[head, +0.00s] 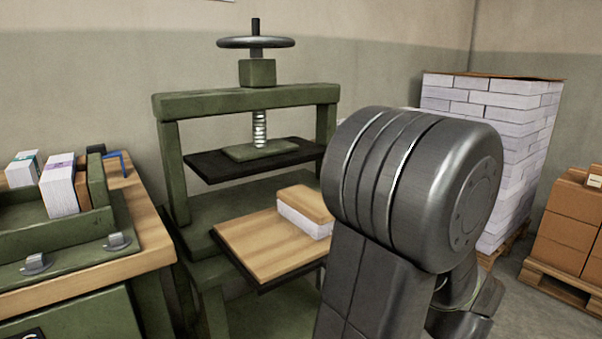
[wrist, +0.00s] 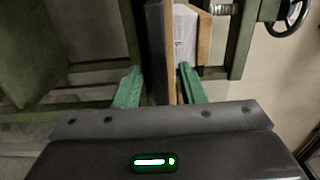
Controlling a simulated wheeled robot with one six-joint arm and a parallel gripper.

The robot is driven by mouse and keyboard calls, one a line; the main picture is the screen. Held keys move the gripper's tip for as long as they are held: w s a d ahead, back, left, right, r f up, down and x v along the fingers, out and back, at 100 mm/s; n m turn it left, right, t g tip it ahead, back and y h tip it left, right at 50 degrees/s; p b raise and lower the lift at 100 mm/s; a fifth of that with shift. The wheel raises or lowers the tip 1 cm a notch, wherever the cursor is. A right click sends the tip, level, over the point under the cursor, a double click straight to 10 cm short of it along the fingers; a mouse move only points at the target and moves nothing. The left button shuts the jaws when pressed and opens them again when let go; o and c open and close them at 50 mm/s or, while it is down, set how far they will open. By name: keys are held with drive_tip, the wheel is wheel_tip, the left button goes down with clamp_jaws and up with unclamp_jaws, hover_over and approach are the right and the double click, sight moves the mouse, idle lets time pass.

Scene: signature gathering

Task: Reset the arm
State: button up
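My gripper (wrist: 158,78) shows in the wrist view with its two green fingers apart. I see nothing clamped between them. The edge of a wooden board (wrist: 172,70) with a dark layer beside it lies beyond and between the fingers; I cannot tell whether they touch it. In the head view my grey arm fills the right foreground and the gripper is hidden. The wooden board (head: 258,247) juts from the green press (head: 245,98). A white paper block with a wooden top (head: 304,207) sits on the board, partly behind my arm.
A bench (head: 150,240) at the left holds a green tray (head: 90,228) with upright white blocks (head: 60,186). A tall pallet stack of white bundles (head: 500,120) stands behind my arm. Brown boxes (head: 565,240) sit on a pallet at the far right.

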drive_tip(key=p+v, duration=0.3)
drive_tip(key=v, duration=1.1)
drive_tip(key=b+x, duration=0.2)
drive_tip(key=x, duration=1.8)
drive_tip(key=shift+w+a, duration=0.15)
